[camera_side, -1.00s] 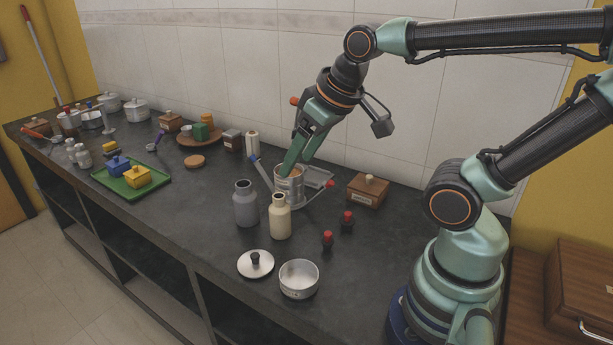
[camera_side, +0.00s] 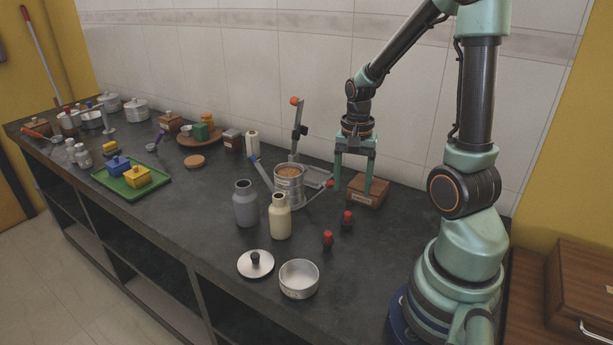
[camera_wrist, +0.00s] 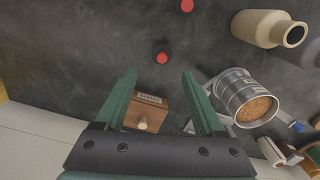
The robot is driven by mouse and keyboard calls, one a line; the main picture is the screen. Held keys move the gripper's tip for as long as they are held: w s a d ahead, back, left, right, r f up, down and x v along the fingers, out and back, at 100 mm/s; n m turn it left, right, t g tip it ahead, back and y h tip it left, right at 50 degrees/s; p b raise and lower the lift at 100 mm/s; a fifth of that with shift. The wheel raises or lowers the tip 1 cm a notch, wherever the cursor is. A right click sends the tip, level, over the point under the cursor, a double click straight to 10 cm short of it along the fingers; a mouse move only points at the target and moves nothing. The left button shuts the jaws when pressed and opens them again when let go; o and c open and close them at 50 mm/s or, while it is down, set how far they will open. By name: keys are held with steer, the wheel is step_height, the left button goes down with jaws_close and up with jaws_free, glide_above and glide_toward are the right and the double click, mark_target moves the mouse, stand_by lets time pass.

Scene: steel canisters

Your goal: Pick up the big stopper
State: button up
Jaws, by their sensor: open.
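My gripper (camera_side: 353,194) points down with its fingers spread and empty. It is beside the small labelled wooden box (camera_side: 367,190), which shows between the fingers in the wrist view (camera_wrist: 143,124); whether they touch cannot be told. No stopper is labelled as the big one. A flat brown cork-like disc (camera_side: 194,161) lies on the counter at the left. Two small red-topped dark stoppers or bottles, a nearer one (camera_side: 327,239) and a farther one (camera_side: 347,219), stand front-right. A steel canister (camera_side: 289,190) left of my gripper has a grainy brown top, also in the wrist view (camera_wrist: 257,108).
A grey bottle (camera_side: 245,206) and a cream bottle (camera_side: 280,220) stand before the canister. A tall orange-topped stand (camera_side: 297,135) rises behind it. A steel lid (camera_side: 255,264) and steel bowl (camera_side: 299,279) sit at the front. A green tray (camera_side: 108,183) is left.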

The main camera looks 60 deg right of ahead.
mark_target(348, 212)
steer(key=shift+w+d+f, duration=0.1)
steer(key=shift+f, duration=2.45)
steer(key=shift+w+f, duration=0.1)
steer(key=shift+f, duration=2.45)
jaws_close()
steer(key=shift+r, duration=0.2)
